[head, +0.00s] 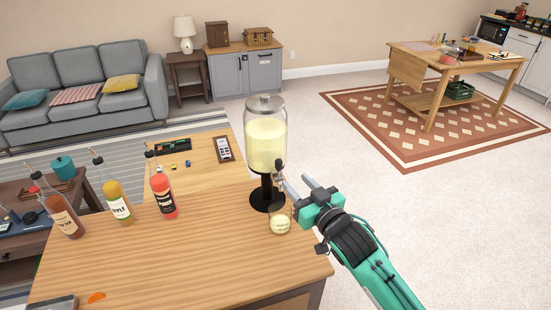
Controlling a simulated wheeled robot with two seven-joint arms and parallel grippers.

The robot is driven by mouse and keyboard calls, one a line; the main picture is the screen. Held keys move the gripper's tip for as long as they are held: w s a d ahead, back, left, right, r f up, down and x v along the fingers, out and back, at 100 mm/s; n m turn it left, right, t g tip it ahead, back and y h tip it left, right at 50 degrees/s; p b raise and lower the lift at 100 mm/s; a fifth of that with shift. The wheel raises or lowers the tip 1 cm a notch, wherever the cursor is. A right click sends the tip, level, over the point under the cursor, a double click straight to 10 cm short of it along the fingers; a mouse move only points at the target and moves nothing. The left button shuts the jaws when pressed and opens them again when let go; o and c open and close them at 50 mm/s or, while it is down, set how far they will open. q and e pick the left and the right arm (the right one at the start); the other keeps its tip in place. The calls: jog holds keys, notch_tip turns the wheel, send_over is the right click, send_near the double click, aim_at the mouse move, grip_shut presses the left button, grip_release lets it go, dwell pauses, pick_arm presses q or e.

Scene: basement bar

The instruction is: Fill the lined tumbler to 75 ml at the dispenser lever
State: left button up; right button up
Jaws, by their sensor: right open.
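The glass dispenser (266,143) holds pale yellow liquid and stands on a black base at the right part of the wooden counter. Its small lever and tap (279,168) are on the front right side, partly hidden by my gripper's fingers. The clear tumbler (280,221) stands upright below the tap, in front of the base, with pale yellow liquid in its lower part. Its lines are too small to read. My right gripper (293,180) is open, its fingertips close beside the lever; whether they touch it I cannot tell. My left gripper is not in view.
Several bottles with pourers, including a red one (162,192) and a yellow one (118,200), stand on the counter's left side. An orange piece (96,297) lies near the counter (190,260) front. The counter's middle is clear.

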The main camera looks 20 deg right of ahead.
aim_at(281, 166)
jog(key=p+x, duration=0.2)
jog(key=x, duration=1)
jog(key=shift+p, duration=0.3)
grip_shut()
jog(key=shift+s+f, duration=0.1)
jog(key=shift+f, duration=0.05)
